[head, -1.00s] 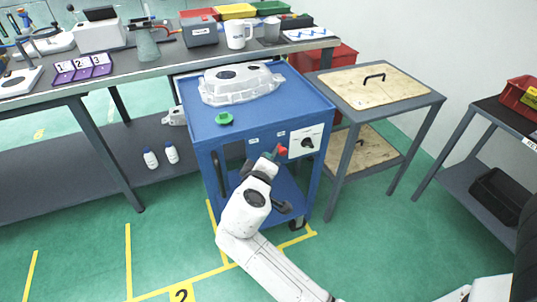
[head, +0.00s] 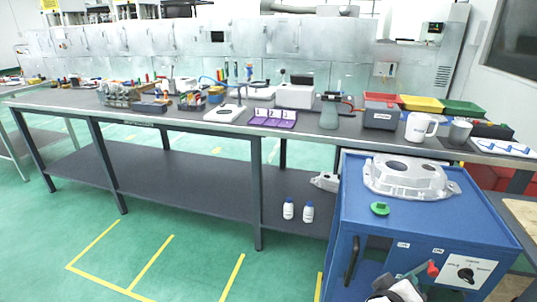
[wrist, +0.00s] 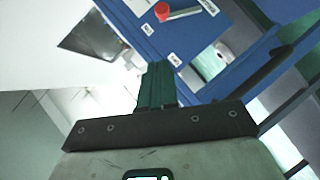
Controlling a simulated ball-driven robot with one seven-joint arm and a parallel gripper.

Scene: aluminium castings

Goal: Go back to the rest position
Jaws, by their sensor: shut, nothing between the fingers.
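My gripper (wrist: 156,84) is shut and empty; its dark green fingers are together in the wrist view. In the head view, my gripper (head: 418,270) shows at the bottom edge, in front of the blue cart (head: 350,215). Most of my arm is below the frame. A red knob (head: 433,269) shows beside the fingertips in the head view. In the wrist view, the red knob (wrist: 162,12) is on a grey rod in front of the cart's blue face, apart from the fingers.
A silver casting (head: 405,190) and a green round part (head: 379,209) lie on the cart. The grey workbench (head: 180,121) carries a mug (head: 420,127), bins and tools. Two white bottles (head: 288,208) stand on its lower shelf. The green floor at left is clear.

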